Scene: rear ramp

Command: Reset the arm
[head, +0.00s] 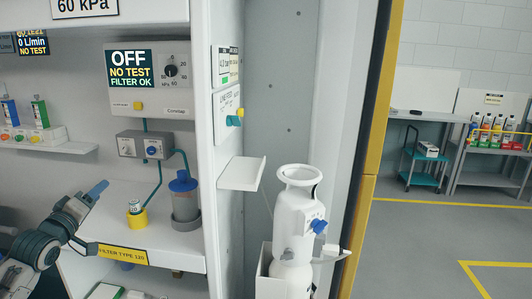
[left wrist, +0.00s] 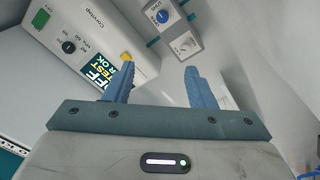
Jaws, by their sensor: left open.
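My left gripper (head: 98,214) is at the lower left of the head view, in front of the white shelf with the yellow "FILTER TYPE 110" label (head: 122,254). Its two blue fingers stand apart with nothing visible between them. In the left wrist view the open gripper (left wrist: 159,72) points toward the grey-white control box (left wrist: 95,38), whose sign is partly hidden behind a finger. My right gripper does not show in either view.
Right of the gripper are a yellow-based filter cup (head: 137,218) and a blue-lidded grey canister (head: 185,205). The OFF-display box (head: 150,80) hangs above. A white cylinder (head: 297,215) stands beyond the dividing wall. Grey floor (head: 420,250) is open at right.

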